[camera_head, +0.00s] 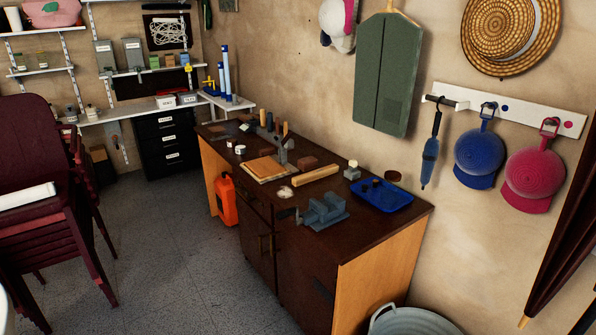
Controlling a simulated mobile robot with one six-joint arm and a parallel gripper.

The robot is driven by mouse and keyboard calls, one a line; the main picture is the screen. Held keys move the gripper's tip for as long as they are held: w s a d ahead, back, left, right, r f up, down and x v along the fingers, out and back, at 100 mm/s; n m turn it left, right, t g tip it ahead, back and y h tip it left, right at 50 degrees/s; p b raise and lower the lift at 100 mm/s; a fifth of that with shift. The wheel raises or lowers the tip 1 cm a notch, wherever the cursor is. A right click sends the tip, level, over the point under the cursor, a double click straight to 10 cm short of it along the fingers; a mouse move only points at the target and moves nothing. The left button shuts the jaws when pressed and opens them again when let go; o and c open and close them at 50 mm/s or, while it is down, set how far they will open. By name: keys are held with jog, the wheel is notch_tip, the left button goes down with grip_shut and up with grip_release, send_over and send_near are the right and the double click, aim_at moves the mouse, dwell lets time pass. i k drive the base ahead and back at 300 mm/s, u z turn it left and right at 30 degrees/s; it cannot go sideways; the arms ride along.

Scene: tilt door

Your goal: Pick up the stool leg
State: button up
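A pale wooden bar (315,175) lies on the dark brown workbench (372,222), behind the blue-grey vise (323,211). It looks like the stool leg, but it is too small here to be sure. It lies slantwise, its right end farther from me. A few short upright wooden pieces (285,129) stand toward the bench's far end. My gripper is not in view.
A blue tray (381,194) and a small board (267,168) with tools share the bench top. Stacked dark red chairs (50,222) stand at left. A metal tub (412,321) sits by the bench's near end. Grey floor (170,250) is open between chairs and bench.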

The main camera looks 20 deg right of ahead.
aim_at(308, 177)
jog(key=u, duration=0.6)
jog(key=i, duration=1.3)
jog(key=u, duration=0.35)
